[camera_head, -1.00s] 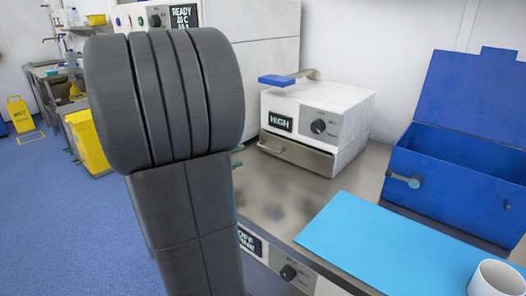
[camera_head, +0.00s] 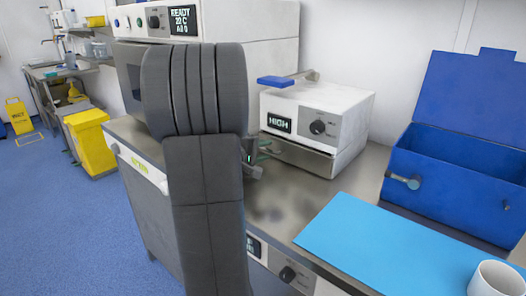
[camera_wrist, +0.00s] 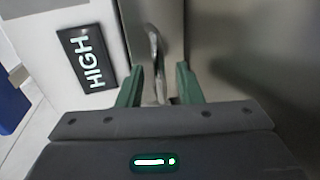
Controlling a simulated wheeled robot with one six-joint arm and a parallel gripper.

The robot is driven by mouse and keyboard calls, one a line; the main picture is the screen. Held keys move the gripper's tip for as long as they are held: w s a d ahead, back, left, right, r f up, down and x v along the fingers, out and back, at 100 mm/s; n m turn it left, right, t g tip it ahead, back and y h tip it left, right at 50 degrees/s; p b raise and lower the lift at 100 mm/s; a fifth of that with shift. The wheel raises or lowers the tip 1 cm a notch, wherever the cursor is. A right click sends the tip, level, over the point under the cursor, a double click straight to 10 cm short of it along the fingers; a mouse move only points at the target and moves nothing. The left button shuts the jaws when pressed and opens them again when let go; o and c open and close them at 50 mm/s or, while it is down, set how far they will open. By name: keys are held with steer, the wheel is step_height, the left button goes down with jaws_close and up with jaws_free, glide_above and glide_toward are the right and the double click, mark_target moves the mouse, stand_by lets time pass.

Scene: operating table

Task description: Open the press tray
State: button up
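The press (camera_head: 318,112) is a white box with a HIGH display and a dark knob, at the back of the steel counter. Its tray (camera_head: 300,157) is the low front drawer and looks shut. The tray handle (camera_wrist: 155,55) is a grey metal bar in the wrist view. My gripper (camera_wrist: 160,80) is open, with its two green fingers on either side of the handle's near part. Gaps show between the fingers and the bar. In the head view my gripper (camera_head: 262,150) is at the tray's left front, and my arm hides part of it.
A blue lever (camera_head: 276,81) sits on top of the press. A blue open box (camera_head: 450,170) stands at the right. A light blue mat (camera_head: 385,250) and a white mug (camera_head: 497,279) are at the front right. The counter before the press is clear.

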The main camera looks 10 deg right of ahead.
jaws_close()
steer(key=shift+s+a+f+b, duration=0.15)
steer(key=shift+s+a+b, duration=0.15)
steer(key=shift+a, duration=0.1)
steer(key=f+b+v, duration=0.1)
steer(key=v, duration=0.4)
steer(key=f+b+v, duration=0.1)
steer(key=b+v, duration=0.1)
steer(key=v, duration=0.3)
steer(key=f+b+v, duration=0.1)
steer(key=b+v, duration=0.1)
steer(key=v, duration=0.3)
steer(key=shift+s+a+f, duration=0.15)
steer(key=shift+s+a, duration=0.4)
steer(key=shift+a, duration=0.05)
steer(key=shift+s+a, duration=0.25)
